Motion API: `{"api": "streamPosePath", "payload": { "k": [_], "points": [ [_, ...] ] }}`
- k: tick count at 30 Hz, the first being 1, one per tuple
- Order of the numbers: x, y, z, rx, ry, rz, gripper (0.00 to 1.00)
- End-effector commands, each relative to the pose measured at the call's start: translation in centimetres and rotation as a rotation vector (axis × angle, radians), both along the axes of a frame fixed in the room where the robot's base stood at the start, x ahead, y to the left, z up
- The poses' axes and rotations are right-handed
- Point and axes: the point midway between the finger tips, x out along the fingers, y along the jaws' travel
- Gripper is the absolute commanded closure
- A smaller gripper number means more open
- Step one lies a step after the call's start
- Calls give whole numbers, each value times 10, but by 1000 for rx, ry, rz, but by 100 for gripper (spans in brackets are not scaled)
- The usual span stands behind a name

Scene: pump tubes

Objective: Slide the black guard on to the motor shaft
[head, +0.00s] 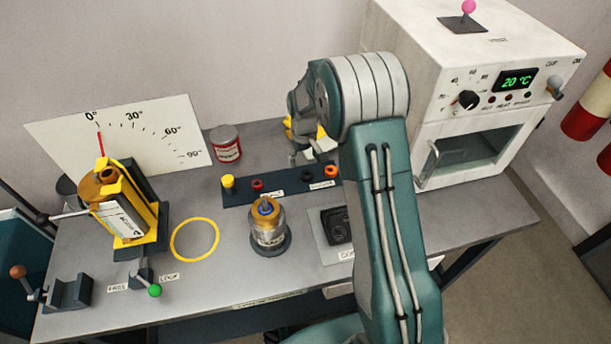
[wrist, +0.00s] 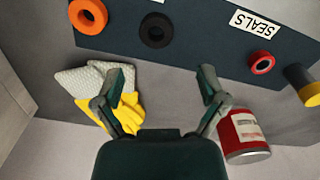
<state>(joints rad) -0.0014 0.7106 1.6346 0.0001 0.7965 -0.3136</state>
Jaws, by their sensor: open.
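A black block-like part (head: 337,225) lies on a grey plate on the bench, partly beside my arm. A black ring (wrist: 157,30) sits on the dark seals rack. I cannot tell for sure which black piece is the guard. A clear-sided cylinder (head: 267,230) with a blue-ringed top stands upright on a dark round base. A copper-coloured cylinder (head: 103,187) sits in a yellow cradle at the left. I cannot tell which carries the motor shaft. My gripper (wrist: 163,80) is open and empty above the back of the bench, behind the rack.
The rack (head: 240,191) also holds orange, red and yellow pieces. A white oven (head: 460,60) stands at the right. The yellow circle (head: 195,239) on the bench is empty.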

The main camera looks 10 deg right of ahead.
Motion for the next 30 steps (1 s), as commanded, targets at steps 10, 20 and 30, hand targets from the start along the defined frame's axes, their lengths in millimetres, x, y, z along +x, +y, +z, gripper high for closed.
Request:
{"api": "streamPosePath", "payload": {
  "k": [10, 20, 30],
  "points": [
    [-4, -2, -43, 0, 2, -1, 8],
    [-4, -2, -57, -1, -1, -1, 8],
    [-4, -2, -57, 0, -1, -1, 73]
  ]
}}
